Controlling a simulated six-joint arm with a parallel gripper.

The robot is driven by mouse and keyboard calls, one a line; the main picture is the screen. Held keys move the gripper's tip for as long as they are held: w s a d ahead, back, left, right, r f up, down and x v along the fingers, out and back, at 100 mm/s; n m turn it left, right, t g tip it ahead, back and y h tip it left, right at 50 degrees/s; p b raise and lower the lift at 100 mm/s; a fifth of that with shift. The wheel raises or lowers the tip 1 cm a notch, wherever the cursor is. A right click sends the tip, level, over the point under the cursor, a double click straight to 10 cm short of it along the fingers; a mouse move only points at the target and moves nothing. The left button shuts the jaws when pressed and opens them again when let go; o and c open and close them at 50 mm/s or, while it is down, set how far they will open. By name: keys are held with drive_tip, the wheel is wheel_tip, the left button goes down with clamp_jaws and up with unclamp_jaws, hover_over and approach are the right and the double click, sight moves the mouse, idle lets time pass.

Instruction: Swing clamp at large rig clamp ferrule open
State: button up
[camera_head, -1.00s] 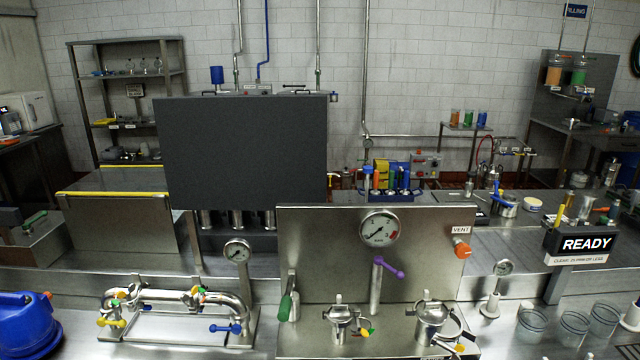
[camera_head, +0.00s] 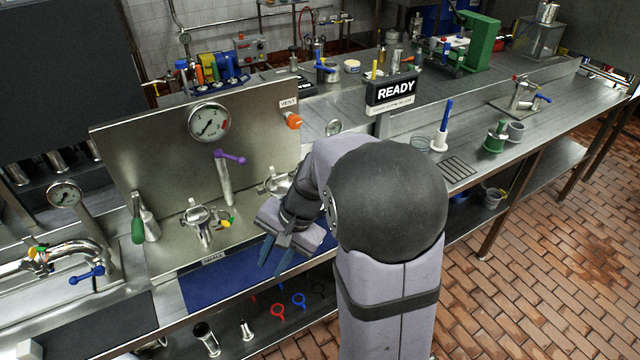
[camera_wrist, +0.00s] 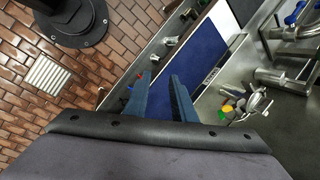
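The large rig's clamp ferrule (camera_head: 276,182) is a steel lidded fitting at the right of the steel panel. My arm hides most of it in the head view, so I cannot tell its clamp's state. A smaller steel clamp fitting (camera_head: 203,222) with a green and yellow knob stands to its left. A fitting with such a knob, apparently the smaller one, shows in the wrist view (camera_wrist: 245,106). My gripper (camera_head: 273,268) hangs over the blue mat in front of the rig. Its two blue fingers are apart and empty, also in the wrist view (camera_wrist: 162,80).
The blue mat (camera_head: 215,285) is clear.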

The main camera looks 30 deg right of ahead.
drive_tip(key=w+d+r+m+t+y, duration=0.1)
drive_tip(key=w+d+r+m+t, duration=0.3)
drive_tip(key=w+d+m, duration=0.5)
drive_tip(key=w+d+r+m+t+y, duration=0.1)
drive_tip(key=w+d+r+m+t, duration=0.25)
drive_tip(key=w+d+m, duration=0.55)
drive_tip(key=s+d+f+n+y, duration=0.2)
drive_tip(key=s+d+f+y, duration=0.2)
drive_tip(key=s+d, duration=0.45)
drive_tip(key=w+a+f+p, duration=0.1)
drive_tip(key=w+a+f, duration=0.1)
drive_tip(key=a, duration=0.4)
drive_tip(key=shift+w+f, duration=0.2)
drive_tip(key=shift+w, duration=0.3)
drive_tip(key=shift+c, duration=0.5)
clamp_jaws()
